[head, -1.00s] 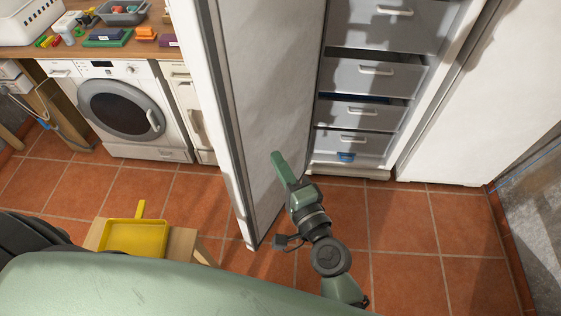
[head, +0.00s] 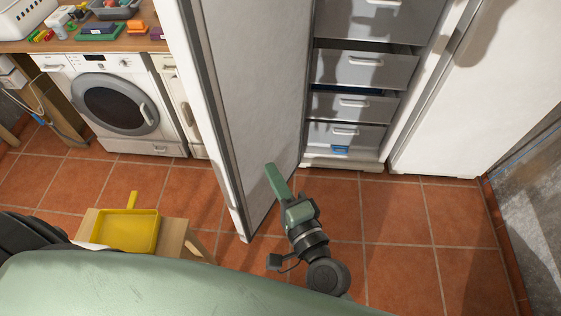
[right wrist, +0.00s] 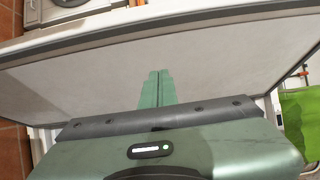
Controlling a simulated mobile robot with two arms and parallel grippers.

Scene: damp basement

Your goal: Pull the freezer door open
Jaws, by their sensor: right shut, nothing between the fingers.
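The freezer door (head: 262,85) stands wide open, its grey inner face towards the right and its white edge towards me. The freezer (head: 395,140) behind it shows several grey drawers. My right gripper (head: 272,170) is shut and empty, with its green fingers at the lower part of the door's inner face. In the right wrist view the shut fingers (right wrist: 157,80) point at the pale inner panel (right wrist: 220,55); I cannot tell whether they touch it. The door's handle is hidden. My left gripper is not in view.
A low wooden stool (head: 178,245) with a yellow dustpan (head: 125,232) stands left of the door. A washing machine (head: 112,105) sits under a cluttered worktop (head: 140,42). Tiled floor (head: 395,225) is clear on the right, before a white panel (head: 490,90).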

